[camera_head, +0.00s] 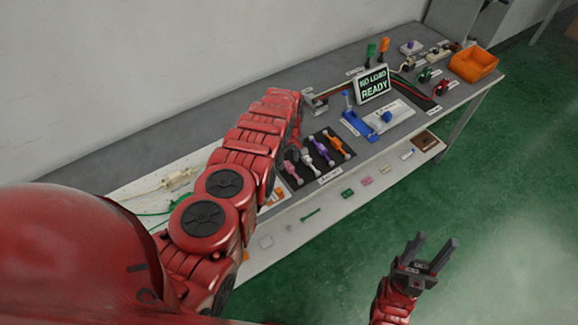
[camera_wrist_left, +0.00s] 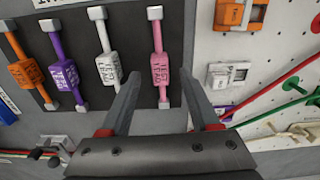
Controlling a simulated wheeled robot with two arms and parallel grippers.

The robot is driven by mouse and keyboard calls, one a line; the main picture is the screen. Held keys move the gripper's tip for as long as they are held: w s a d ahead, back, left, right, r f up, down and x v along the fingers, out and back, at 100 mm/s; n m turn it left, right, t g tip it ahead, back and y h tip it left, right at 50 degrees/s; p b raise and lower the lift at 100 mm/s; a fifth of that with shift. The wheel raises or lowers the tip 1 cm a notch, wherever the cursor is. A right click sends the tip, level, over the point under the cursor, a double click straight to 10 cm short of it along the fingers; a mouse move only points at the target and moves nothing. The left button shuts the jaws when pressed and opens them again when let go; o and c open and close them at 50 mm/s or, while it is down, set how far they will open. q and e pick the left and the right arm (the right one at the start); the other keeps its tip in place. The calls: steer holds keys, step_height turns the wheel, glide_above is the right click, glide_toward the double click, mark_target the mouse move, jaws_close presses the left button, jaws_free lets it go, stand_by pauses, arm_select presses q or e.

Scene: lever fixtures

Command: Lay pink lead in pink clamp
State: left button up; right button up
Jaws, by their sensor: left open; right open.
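The pink test lead (camera_wrist_left: 160,66) lies on the black mat at the end of the row in the left wrist view. It also shows in the head view (camera_head: 292,172), partly beside my left arm. My left gripper (camera_wrist_left: 160,80) is open and empty, its fingers pointing at the lead's lower part, one to each side in the picture. I cannot tell the height between them. In the head view that gripper is mostly hidden by my arm. My right gripper (camera_head: 434,243) is open and empty over the floor, off the bench. I cannot make out a pink clamp for certain.
White (camera_wrist_left: 108,64), purple (camera_wrist_left: 63,73) and orange (camera_wrist_left: 23,74) leads lie beside the pink one. A "NO LOAD READY" screen (camera_head: 373,85), blue fixtures (camera_head: 358,125) and an orange bin (camera_head: 473,62) stand further along the bench. Several small items lie on the lower shelf.

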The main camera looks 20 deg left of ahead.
arm_select(q)
steer(key=shift+s+f, duration=0.1)
steer(key=shift+f, duration=0.7)
jaws_close()
